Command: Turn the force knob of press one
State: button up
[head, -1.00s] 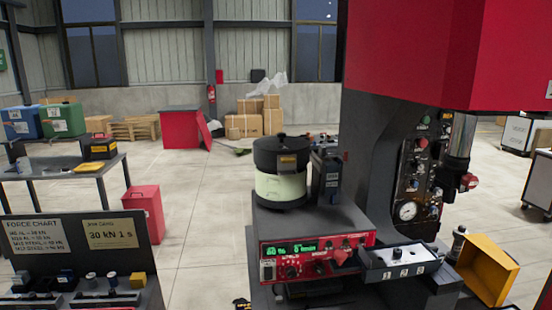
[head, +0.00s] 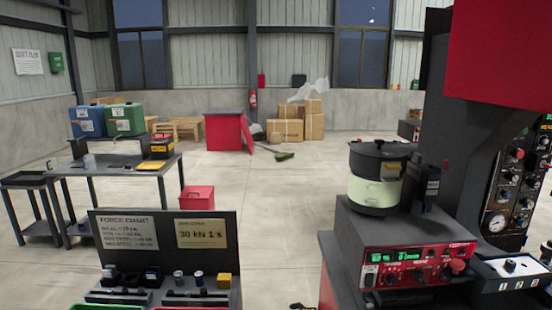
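The press (head: 458,140) stands at the right, with a dark frame and a big red head (head: 500,60). Its side panel carries several round knobs (head: 507,178), a red button (head: 518,154) and a round gauge (head: 496,222). The panel is partly cut off by the right edge. I cannot read its labels or tell which knob sets the force. A sign (head: 203,233) on the stand at lower left reads 30 kN 1 s, beside a force chart (head: 128,232). My gripper is not in view.
A bowl feeder (head: 375,190) sits on a dark bench with a red control box (head: 420,265) and a small switch box (head: 505,268) marked 1, 2, 3. A parts stand (head: 150,280) is at lower left. Open floor (head: 280,200) lies between them.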

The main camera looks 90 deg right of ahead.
aim_at(535, 184)
jog(key=z, duration=0.05)
jog(key=i, duration=0.7)
jog(key=z, duration=4.55)
jog(key=i, duration=0.45)
